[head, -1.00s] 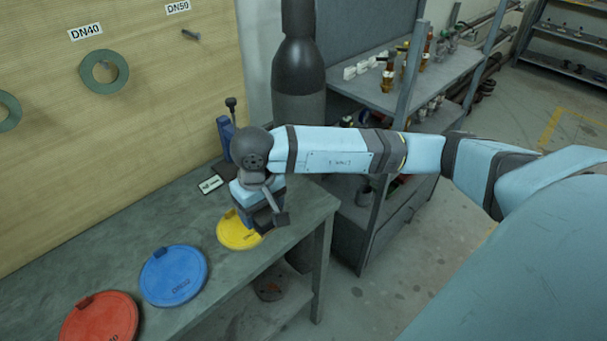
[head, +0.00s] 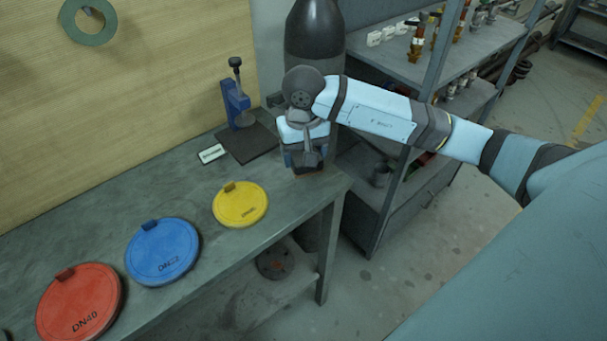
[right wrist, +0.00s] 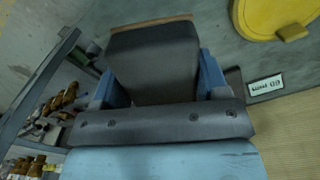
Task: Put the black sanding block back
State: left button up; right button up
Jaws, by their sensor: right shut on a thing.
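The black sanding block (right wrist: 155,62), dark with a brown edge, fills the space between the blue fingers of my right gripper in the right wrist view. My right gripper (head: 305,160) is shut on it. In the head view the gripper is at the bench's far right corner, and a little brown shows below its fingers. I cannot tell whether the block touches the bench. A white label (head: 211,153) lies left of a dark mat (head: 247,143); the label also shows in the right wrist view (right wrist: 265,86). My left gripper is not in view.
A blue stand (head: 236,103) with a black knob is on the mat's back edge, left of the gripper. Yellow (head: 240,205), blue (head: 162,252) and red (head: 80,302) discs lie along the bench (head: 290,215). A dark cylinder (head: 315,40) and shelf rack (head: 400,75) are behind.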

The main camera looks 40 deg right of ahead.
aim_at(304, 184)
notch_tip(304, 184, down, 3)
jog(key=shift+f, duration=2.3)
jog(key=o, duration=0.9)
